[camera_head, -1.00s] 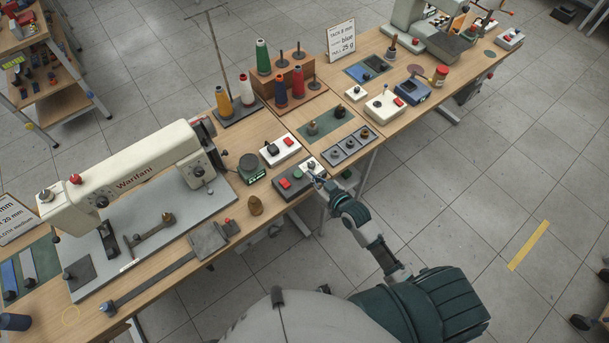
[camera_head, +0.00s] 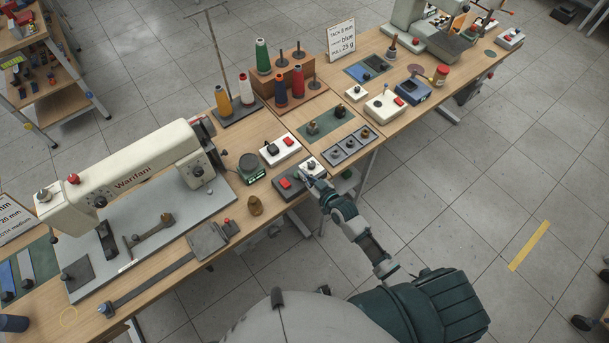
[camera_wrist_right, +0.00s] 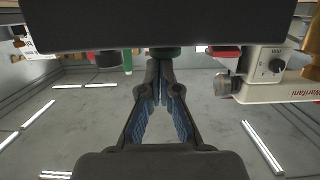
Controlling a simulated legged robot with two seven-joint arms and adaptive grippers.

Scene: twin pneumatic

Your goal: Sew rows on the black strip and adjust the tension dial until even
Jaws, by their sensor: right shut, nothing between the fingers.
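The cream Warifani sewing machine (camera_head: 130,176) stands on its grey bed at the left of the bench. A long black strip (camera_head: 152,284) lies along the front edge, running to a grey block (camera_head: 207,239). My right gripper (camera_head: 305,180) is shut and empty at the grey control box with a red button (camera_head: 286,183). In the right wrist view its fingertips (camera_wrist_right: 163,80) are together just below a green round part (camera_wrist_right: 165,52). My left gripper is out of view.
A white switch box (camera_head: 280,149), a small scale (camera_head: 251,168) and a brass weight (camera_head: 255,205) are close by. A grey tray of knobs (camera_head: 351,145) lies to the right. Thread spools (camera_head: 262,56) stand behind. The floor at right is open.

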